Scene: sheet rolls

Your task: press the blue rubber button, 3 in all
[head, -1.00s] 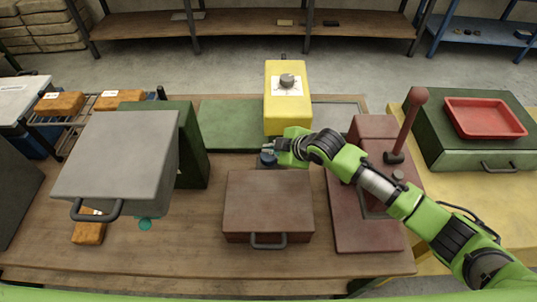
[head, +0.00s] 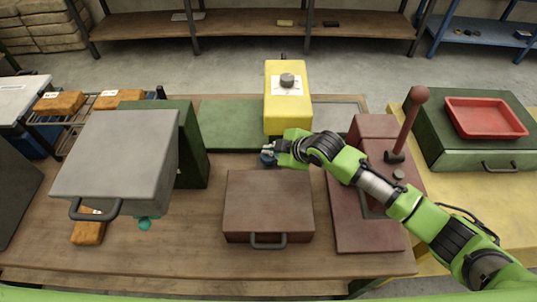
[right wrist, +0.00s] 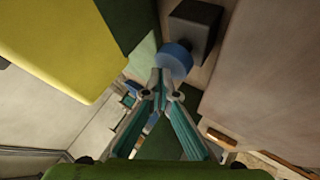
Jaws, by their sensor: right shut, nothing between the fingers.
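The blue rubber button (head: 267,160) shows in the head view as a small blue patch just below my right gripper, partly covered by it. In the right wrist view the round blue button (right wrist: 174,62) sits on the side of a dark block (right wrist: 196,28). My right gripper (head: 266,149) is shut and empty. In the right wrist view its closed fingertips (right wrist: 161,77) are right at the button's lower edge; I cannot tell whether they touch it. My left gripper is not in view.
A yellow box (head: 288,110) with a grey knob stands just behind my right gripper. A brown case (head: 268,200) lies in front. A maroon machine with a lever (head: 405,125) is at right. A grey box (head: 120,155) is at left. Bare wooden tabletop (head: 185,235) lies between.

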